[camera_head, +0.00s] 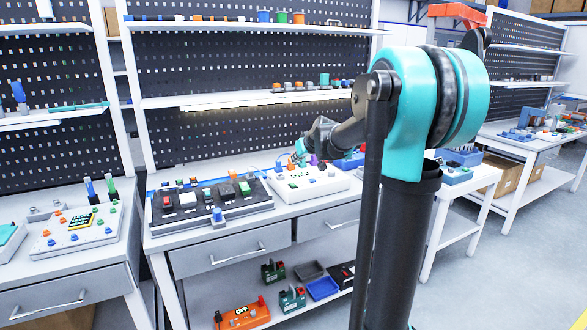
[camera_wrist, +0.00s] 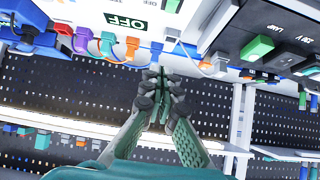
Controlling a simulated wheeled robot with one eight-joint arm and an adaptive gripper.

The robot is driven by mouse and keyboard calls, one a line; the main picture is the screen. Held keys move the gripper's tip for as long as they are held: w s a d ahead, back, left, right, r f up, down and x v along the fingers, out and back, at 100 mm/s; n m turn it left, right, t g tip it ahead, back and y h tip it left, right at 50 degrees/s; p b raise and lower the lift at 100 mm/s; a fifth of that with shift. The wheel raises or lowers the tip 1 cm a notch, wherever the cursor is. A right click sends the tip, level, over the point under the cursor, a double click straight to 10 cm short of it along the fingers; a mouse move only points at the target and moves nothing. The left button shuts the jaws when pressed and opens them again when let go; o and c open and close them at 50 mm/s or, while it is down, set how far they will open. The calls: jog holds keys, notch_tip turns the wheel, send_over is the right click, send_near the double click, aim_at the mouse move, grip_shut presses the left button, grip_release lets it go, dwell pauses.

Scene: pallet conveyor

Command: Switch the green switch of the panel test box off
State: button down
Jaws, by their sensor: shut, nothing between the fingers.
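My gripper (camera_wrist: 160,88) is shut and empty in the wrist view, its fingertips together. In the head view my gripper (camera_head: 299,150) is small, above a white box (camera_head: 334,183) with coloured knobs. In the wrist view this white box (camera_wrist: 90,10) shows a display reading OFF (camera_wrist: 126,22). To its right is a dark panel box (camera_wrist: 285,20) with labels LAMP and 230 V and a green switch (camera_wrist: 257,47). The fingertips appear apart from this switch, to its left. The dark panel box (camera_head: 180,216) also shows in the head view; which way its green switch is set cannot be told.
A workbench (camera_head: 160,240) carries both boxes, with a pegboard (camera_head: 230,60) and shelf (camera_head: 240,97) behind. Another white box (camera_head: 75,236) stands on the left bench. Beneath the workbench are an orange box (camera_head: 240,316) and blue tray (camera_head: 322,289). Cables and coloured plugs (camera_wrist: 107,45) lie near my fingers.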

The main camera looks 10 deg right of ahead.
jog(key=shift+w+r+v, duration=0.15)
jog(key=shift+r+v, duration=0.05)
jog(key=shift+v, duration=0.75)
jog(key=shift+w+r+v, duration=0.15)
jog(key=shift+v, duration=0.8)
jog(key=s+d+f+m+g+h, duration=0.1)
jog(key=s+f+g, duration=0.1)
jog(key=s+f, duration=0.7)
jog(key=s+d+f+m+g+h, duration=0.1)
jog(key=s+f, duration=0.8)
jog(key=s, duration=0.7)
jog(key=s+d+f+m+g+h, duration=0.1)
jog(key=s+f+g, duration=0.1)
jog(key=s+f, duration=0.7)
jog(key=s, duration=0.3)
jog(key=shift+s+m+g, duration=0.25)
jog(key=shift+m+g, duration=0.05)
